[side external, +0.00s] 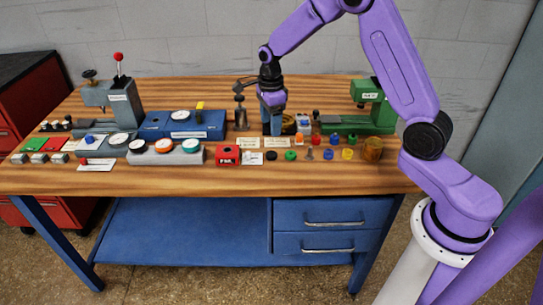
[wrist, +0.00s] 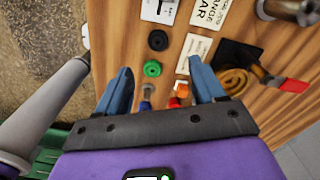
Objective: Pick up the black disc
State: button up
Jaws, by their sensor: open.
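The black disc (side external: 271,155) lies flat on the wooden bench near its front edge, left of the green disc (side external: 290,155). In the wrist view the black disc (wrist: 157,40) shows whole, beyond the fingertips, with the green disc (wrist: 151,68) nearer to them. My gripper (side external: 272,130) is above the bench, behind the row of small parts. The wrist view shows my gripper (wrist: 160,71) with its two blue fingers spread wide and nothing between them touching either one.
A red block (side external: 228,156) and white label cards are left of the black disc. A metal cylinder (side external: 240,118) and a green machine (side external: 370,115) stand farther back.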

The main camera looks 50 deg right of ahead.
aim_at(271, 154)
jog(key=f, duration=1)
jog(key=shift+s+f, duration=0.2)
jog(key=shift+f, duration=0.15)
jog(key=c, duration=1.1)
